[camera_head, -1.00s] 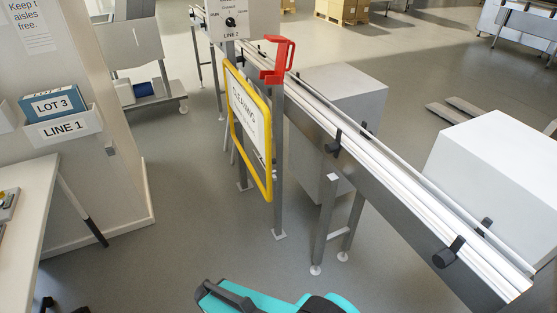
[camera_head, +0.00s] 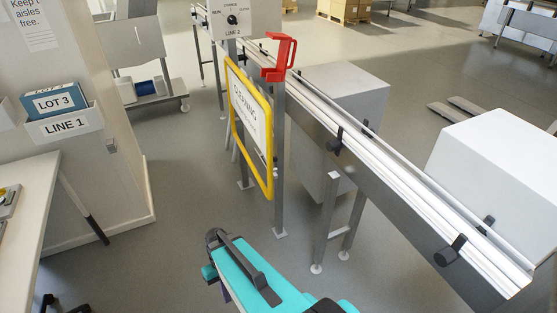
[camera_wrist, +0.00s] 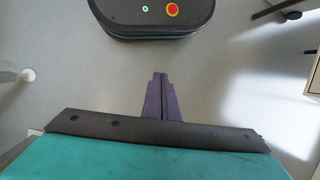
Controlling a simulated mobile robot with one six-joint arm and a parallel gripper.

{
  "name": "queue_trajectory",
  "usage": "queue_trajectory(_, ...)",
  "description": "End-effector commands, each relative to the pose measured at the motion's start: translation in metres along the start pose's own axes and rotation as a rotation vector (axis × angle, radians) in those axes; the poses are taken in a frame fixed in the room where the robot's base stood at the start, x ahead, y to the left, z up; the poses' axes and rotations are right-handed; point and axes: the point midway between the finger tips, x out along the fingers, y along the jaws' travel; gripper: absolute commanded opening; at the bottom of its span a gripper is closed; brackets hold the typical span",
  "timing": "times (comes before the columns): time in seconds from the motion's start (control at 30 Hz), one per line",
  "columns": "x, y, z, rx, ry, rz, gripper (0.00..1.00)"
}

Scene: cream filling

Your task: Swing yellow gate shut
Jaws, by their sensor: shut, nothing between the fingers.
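The yellow gate (camera_head: 268,150) is a rounded yellow frame around a white panel marked CLEANING. It stands upright on the near left side of the conveyor, beside a grey post (camera_head: 280,165). A red bracket (camera_head: 281,60) sits at the top of that post. I cannot tell whether the gate touches the post. My gripper shows in the wrist view (camera_wrist: 160,79) as two purple fingers shut together with nothing between them. In the head view my teal arm is low in front of the gate, apart from it, and mostly hides the fingers.
The Line 2 conveyor (camera_head: 400,185) runs from the upper left to the lower right, with white boxy housings (camera_head: 500,165) beyond it. A wall with a LINE 1 holder (camera_head: 64,126) and a table (camera_head: 30,205) are at the left. The floor between is clear.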

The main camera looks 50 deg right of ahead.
Motion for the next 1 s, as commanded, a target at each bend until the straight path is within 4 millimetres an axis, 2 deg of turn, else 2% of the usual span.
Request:
queue_trajectory(0.03, -0.015, 0.009, -0.015, 0.017, 0.027, -0.023, 0.0)
queue_trajectory(0.2, -0.063, 0.038, -0.05, 0.055, 0.108, -0.094, 0.0)
queue_trajectory(0.5, -0.159, 0.106, -0.091, 0.112, 0.265, -0.196, 0.0)
queue_trajectory(0.73, -0.239, 0.17, -0.103, 0.147, 0.395, -0.251, 0.0)
queue_trajectory(1.0, -0.335, 0.253, -0.091, 0.177, 0.555, -0.288, 0.0)
